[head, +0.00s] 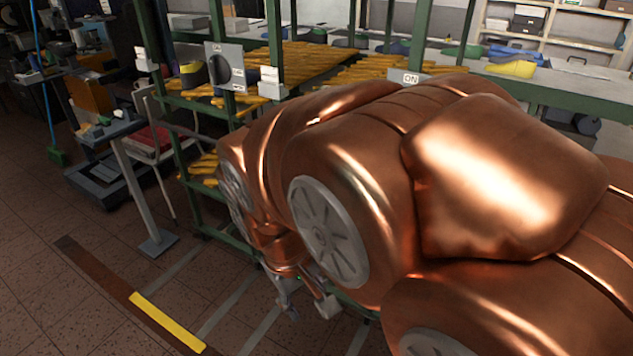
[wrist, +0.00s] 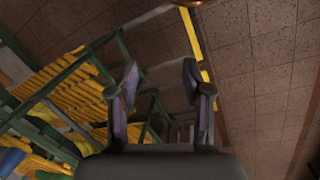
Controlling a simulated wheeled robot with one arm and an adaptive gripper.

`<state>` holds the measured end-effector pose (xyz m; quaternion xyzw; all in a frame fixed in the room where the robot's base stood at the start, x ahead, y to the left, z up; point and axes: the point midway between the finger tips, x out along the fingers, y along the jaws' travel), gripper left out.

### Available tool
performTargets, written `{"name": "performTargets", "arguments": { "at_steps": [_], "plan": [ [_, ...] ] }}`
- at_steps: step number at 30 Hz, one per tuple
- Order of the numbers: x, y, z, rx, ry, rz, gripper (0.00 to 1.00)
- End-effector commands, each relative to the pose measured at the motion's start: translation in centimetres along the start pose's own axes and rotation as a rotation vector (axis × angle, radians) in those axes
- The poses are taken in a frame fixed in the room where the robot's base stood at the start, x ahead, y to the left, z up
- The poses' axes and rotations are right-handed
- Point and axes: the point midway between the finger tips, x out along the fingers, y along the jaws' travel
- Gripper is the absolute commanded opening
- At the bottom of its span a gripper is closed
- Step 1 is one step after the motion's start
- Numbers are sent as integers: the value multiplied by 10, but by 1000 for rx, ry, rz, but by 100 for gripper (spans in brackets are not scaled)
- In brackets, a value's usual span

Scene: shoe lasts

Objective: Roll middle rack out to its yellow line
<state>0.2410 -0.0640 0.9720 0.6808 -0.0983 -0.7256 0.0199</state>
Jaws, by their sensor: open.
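Green-framed racks (head: 187,165) with yellow lasts on their shelves stand behind my copper arm in the head view. The arm hides much of them, and I cannot tell which frame is the middle rack. A yellow line (head: 168,322) lies on the floor at lower left, and a yellow strip also shows in the wrist view (wrist: 192,35). My gripper (head: 308,303) is low, just below my arm and near the rack foot. In the wrist view my gripper (wrist: 160,82) is open, its fingers apart. Green rack bars (wrist: 132,58) show beyond and between them; contact is not clear.
Grey floor tracks (head: 232,300) run from the racks to a dark floor strip (head: 95,268). A grey post on a foot plate (head: 158,242) stands left of the racks. Tiled floor at lower left is clear.

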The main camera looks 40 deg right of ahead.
Motion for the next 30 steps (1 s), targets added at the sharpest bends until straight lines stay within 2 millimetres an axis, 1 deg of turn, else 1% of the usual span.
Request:
{"name": "performTargets", "arguments": {
  "at_steps": [1, 2, 3, 5, 6, 8, 9, 12, 14, 15, 17, 18, 20, 22, 24, 26, 27, 30],
  "plan": [
    [24, 17, -18, 36, 22, 57, 50],
    [30, 28, -28, 52, 36, 93, 50],
    [36, 43, -41, 74, 57, 142, 50],
    [43, 66, -62, 100, 94, 216, 50],
    [47, 81, -74, 114, 112, 266, 50],
    [54, 103, -90, 131, 135, 341, 50],
    [56, 117, -102, 140, 155, 391, 50],
    [62, 150, -130, 148, 192, 516, 50],
    [66, 169, -146, 144, 213, 592, 50],
    [67, 180, -158, 139, 227, 639, 50],
    [71, 195, -174, 125, 242, 712, 50],
    [73, 204, -186, 111, 253, 757, 50],
    [77, 216, -204, 86, 268, 825, 50],
    [83, 228, -226, 48, 281, 901, 50],
    [90, 236, -249, 2, 297, 971, 50],
    [98, 242, -268, -41, 304, 1024, 50],
    [104, 244, -282, -72, 310, 1057, 50],
    [116, 246, -312, -145, 327, 1119, 50]
  ]
}}
